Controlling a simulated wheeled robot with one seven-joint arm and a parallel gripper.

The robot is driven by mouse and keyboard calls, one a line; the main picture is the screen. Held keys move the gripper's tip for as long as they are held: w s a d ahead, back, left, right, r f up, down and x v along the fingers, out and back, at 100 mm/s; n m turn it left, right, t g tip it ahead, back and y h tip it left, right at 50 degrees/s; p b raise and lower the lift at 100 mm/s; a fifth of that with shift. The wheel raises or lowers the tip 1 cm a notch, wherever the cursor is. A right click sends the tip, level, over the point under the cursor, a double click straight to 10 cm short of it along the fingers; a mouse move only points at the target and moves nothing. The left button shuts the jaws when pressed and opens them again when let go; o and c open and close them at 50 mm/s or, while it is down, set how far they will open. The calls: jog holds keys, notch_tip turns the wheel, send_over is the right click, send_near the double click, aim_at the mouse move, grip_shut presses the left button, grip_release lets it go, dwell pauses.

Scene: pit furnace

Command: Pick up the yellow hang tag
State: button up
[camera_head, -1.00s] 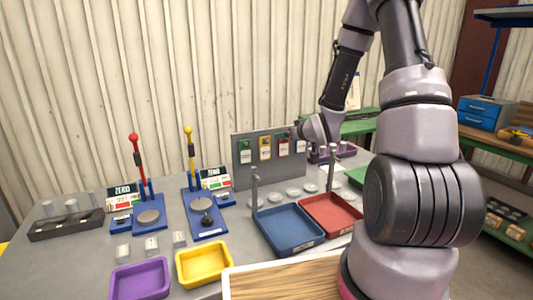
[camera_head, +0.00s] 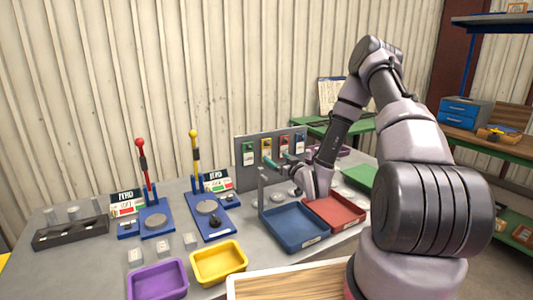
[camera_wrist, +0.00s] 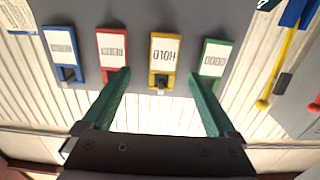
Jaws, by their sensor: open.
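The yellow hang tag (camera_head: 267,147) hangs on the upright grey board (camera_head: 245,179), between a green tag (camera_head: 249,153) and a red tag (camera_head: 284,144). The wrist view shows the board upside down, with the yellow tag (camera_wrist: 163,60) reading HOLD and a dark peg or clip at its edge. My gripper (camera_head: 278,160) has teal fingers and is in front of the board. In the wrist view my gripper (camera_wrist: 160,80) is open and empty. The yellow tag lies between and just beyond its fingertips, and I see no contact.
A blue tag (camera_wrist: 63,55) also hangs on the board. A blue tray (camera_head: 293,226) and a red tray (camera_head: 334,211) stand below my arm. Two lever stations with a red knob (camera_head: 140,143) and a yellow knob (camera_head: 194,133) stand left of the board.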

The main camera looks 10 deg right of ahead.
aim_at(267, 151)
jog(key=shift+a+x, duration=0.15)
jog(key=shift+x, duration=1.25)
jog(key=shift+a+x, duration=0.15)
jog(key=shift+x, duration=1.25)
jog(key=shift+s+r, duration=0.1)
jog(key=shift+r, duration=0.1)
grip_shut()
jog(key=shift+r, duration=0.1)
